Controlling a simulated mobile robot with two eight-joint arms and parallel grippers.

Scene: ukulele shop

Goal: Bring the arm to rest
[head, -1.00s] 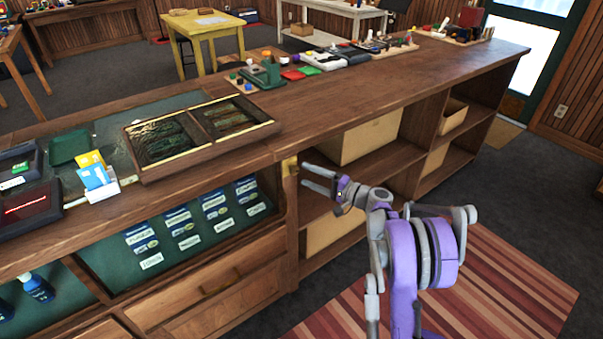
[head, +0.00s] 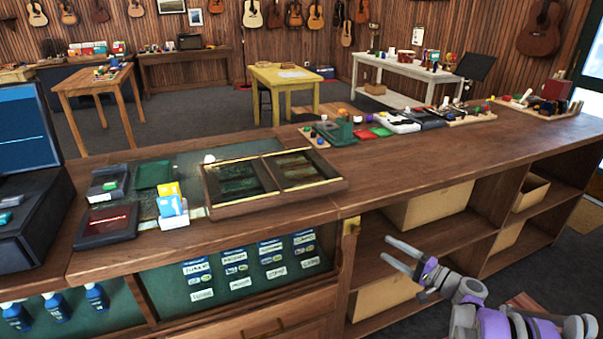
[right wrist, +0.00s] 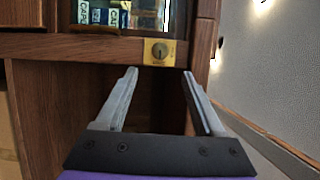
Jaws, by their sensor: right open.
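My right gripper (head: 396,257) is at the lower right of the head view, in front of the open shelves under the counter. Its two grey fingers are spread apart with nothing between them. In the right wrist view the right gripper (right wrist: 158,88) also shows open and empty, its fingers pointing at the cabinet front below a brass lock plate (right wrist: 159,52). I cannot tell whether a fingertip touches the wood. The purple and grey right arm (head: 490,320) is bent at the lower right corner. My left gripper is not in view.
The wooden counter (head: 420,157) runs across the view, with a divided wooden tray (head: 330,186), a card holder and several small items on it. Open shelves with bins (head: 428,207) lie beneath. A yellow table (head: 290,78) stands behind.

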